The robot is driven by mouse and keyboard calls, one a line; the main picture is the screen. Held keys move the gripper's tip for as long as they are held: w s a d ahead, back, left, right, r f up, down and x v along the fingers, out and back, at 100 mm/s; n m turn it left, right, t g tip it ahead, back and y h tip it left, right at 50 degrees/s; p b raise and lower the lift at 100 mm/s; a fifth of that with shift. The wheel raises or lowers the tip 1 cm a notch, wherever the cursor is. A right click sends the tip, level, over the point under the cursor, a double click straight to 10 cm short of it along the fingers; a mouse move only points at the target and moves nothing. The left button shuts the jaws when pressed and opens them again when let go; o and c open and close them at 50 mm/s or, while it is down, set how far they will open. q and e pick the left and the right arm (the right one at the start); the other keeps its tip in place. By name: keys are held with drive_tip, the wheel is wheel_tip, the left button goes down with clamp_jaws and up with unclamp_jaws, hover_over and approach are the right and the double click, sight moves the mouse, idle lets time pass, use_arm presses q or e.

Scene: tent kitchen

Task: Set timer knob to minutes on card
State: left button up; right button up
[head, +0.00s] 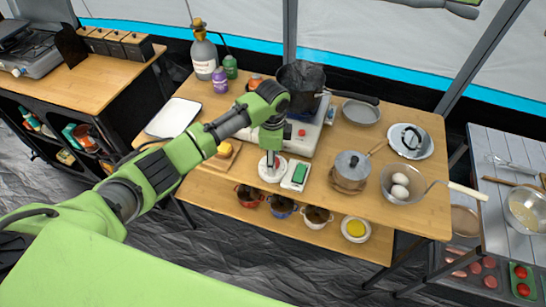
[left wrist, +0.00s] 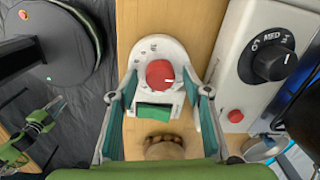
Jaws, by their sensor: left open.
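The timer is a white rounded body (head: 269,176) on the front part of the wooden table. In the left wrist view it has a red knob (left wrist: 160,73), with a short white mark towards its right edge and small dial marks around it. A green panel on a white base (head: 296,173) is beside it; it also shows below the knob in the left wrist view (left wrist: 152,112). I cannot tell if this is the card, and no number is readable. My left gripper (left wrist: 160,104) is open above the timer, with its fingers on either side.
A stove with a black knob (left wrist: 267,62) and a red button (left wrist: 235,116) stands close behind the timer. A small lidded pot (head: 352,166) and a strainer with eggs (head: 402,184) are to the right. A dark pot (head: 300,78) stands on the stove.

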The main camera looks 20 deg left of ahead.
use_arm(q)
drive_tip(key=shift+f, duration=0.15)
drive_tip(key=c, duration=1.1)
